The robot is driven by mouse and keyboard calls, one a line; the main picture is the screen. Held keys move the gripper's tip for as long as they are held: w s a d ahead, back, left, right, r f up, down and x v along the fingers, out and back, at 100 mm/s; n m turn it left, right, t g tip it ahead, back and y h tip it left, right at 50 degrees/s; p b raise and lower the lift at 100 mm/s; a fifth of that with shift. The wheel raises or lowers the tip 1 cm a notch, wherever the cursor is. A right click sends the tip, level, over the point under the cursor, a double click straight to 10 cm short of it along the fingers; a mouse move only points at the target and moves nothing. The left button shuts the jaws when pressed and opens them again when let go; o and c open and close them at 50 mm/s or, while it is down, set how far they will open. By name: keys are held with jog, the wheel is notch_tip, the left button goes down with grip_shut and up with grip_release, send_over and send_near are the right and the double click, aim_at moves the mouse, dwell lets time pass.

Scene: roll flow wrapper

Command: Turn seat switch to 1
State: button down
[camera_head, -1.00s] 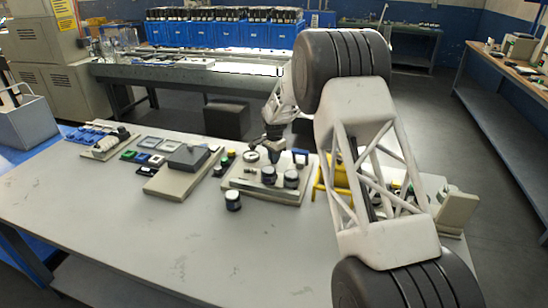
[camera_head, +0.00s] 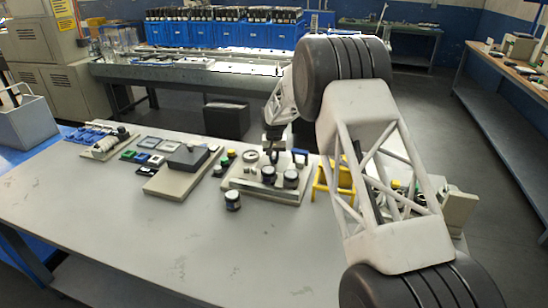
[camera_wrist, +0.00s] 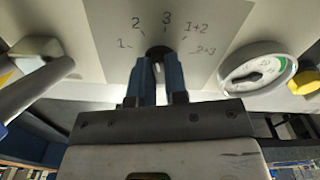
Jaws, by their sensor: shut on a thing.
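The seat switch (camera_wrist: 158,50) is a dark round knob on a light plate in the wrist view. Printed marks 1, 2, 3, 1+2 and 2+3 fan around it from left to right. My gripper (camera_wrist: 158,60) has its two blue fingers shut on the switch, directly below the mark 3. The fingers cover most of the knob, so I cannot tell which mark it points to. In the head view, my gripper (camera_head: 275,150) is down at the back of the switch panel (camera_head: 243,186), and the seat switch is hidden there.
A white round dial (camera_wrist: 254,70) sits right of the switch in the wrist view, and a lever-like part (camera_wrist: 38,58) is at left. Black knobs (camera_head: 290,177) stand in front of my gripper. A yellow stand (camera_head: 333,180) is to the right. The table front (camera_head: 150,230) is clear.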

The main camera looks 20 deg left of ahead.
aim_at(274, 158)
jog(key=n, duration=0.4)
jog(key=shift+r+n, duration=0.1)
jog(key=shift+n, duration=0.2)
jog(key=n, duration=0.4)
jog(key=shift+w, duration=0.1)
jog(key=c, duration=1.1)
grip_release()
jog(key=shift+c, duration=0.2)
jog(key=shift+r, duration=3.85)
